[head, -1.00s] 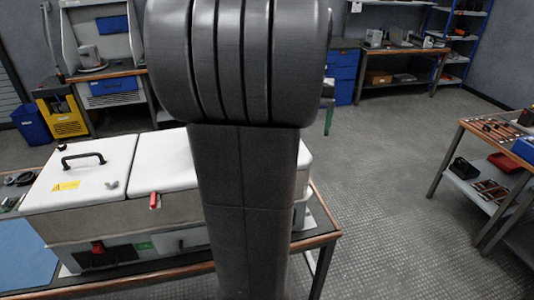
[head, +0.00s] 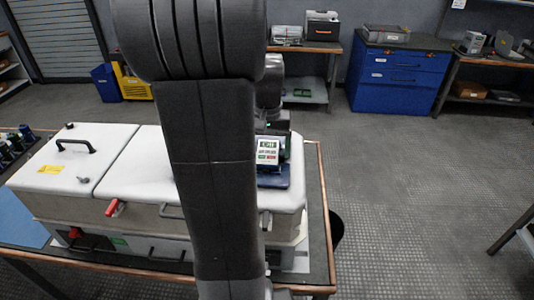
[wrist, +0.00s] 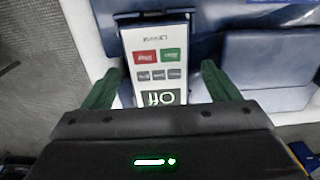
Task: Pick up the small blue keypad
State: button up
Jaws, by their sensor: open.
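The small keypad (wrist: 157,62) has a white face with a red and a green button, grey keys and a display reading "Off"; dark blue shows at its edge. In the head view the keypad (head: 268,151) stands at the right end of the white-lidded cabinet (head: 150,150), by a blue plate. My gripper (wrist: 157,85) is open in the wrist view, with one green finger on each side of the keypad's lower part. I cannot tell if the fingers touch it. In the head view my arm hides part of the cabinet, and the gripper is mostly hidden.
The cabinet sits on a wood-edged table (head: 317,210), with a black handle (head: 76,146) and a red lever (head: 114,207) on it. A blue drawer unit (head: 399,75) and benches stand at the back.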

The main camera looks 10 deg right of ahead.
jog(key=shift+f, duration=0.25)
dwell(0.5)
